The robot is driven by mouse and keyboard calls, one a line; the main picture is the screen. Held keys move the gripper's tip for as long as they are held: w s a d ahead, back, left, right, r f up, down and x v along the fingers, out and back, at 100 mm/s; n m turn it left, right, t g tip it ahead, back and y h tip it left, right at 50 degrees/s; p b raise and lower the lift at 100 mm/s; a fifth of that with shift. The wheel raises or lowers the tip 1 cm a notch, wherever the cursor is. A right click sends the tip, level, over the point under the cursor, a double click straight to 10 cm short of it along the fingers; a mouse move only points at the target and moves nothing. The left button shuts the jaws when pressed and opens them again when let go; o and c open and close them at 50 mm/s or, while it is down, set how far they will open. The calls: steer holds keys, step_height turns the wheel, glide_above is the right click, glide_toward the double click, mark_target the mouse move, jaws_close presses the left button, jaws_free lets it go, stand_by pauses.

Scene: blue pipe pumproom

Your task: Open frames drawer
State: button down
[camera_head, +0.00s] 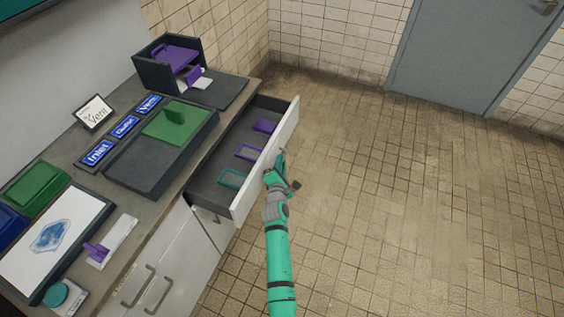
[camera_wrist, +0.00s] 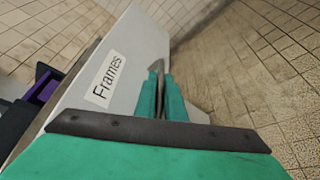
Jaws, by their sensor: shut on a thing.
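The frames drawer (camera_head: 276,150) is pulled out from the counter, and its inside shows in the head view. Several frames lie in it, among them a teal frame (camera_head: 231,179) and a purple frame (camera_head: 248,152). The drawer's white front also shows in the wrist view (camera_wrist: 135,50), with a label (camera_wrist: 106,79) reading "Frames". My gripper (camera_head: 281,168) is at the outer face of the drawer front. Its teal fingers (camera_wrist: 161,85) are close together against that front in the wrist view. The handle between them is hidden.
The counter (camera_head: 185,180) holds a dark tray (camera_head: 150,178) with a green block, blue labelled plates (camera_head: 126,127), and a dark box (camera_head: 150,76) with purple parts. Cabinet doors with handles (camera_head: 137,287) are below. The tiled floor (camera_head: 400,190) to the right is clear.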

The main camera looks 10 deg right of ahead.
steer(key=shift+a, duration=0.25)
steer(key=shift+a, duration=0.35)
steer(key=c, duration=2.1)
jaws_free()
steer(key=shift+a, duration=0.1)
steer(key=shift+d, duration=0.2)
steer(key=shift+s+a, duration=0.1)
steer(key=shift+s, duration=0.55)
steer(key=v, duration=0.9)
steer(key=shift+s+a+r, duration=0.1)
steer(key=shift+s+r, duration=0.1)
steer(key=shift+s, duration=0.1)
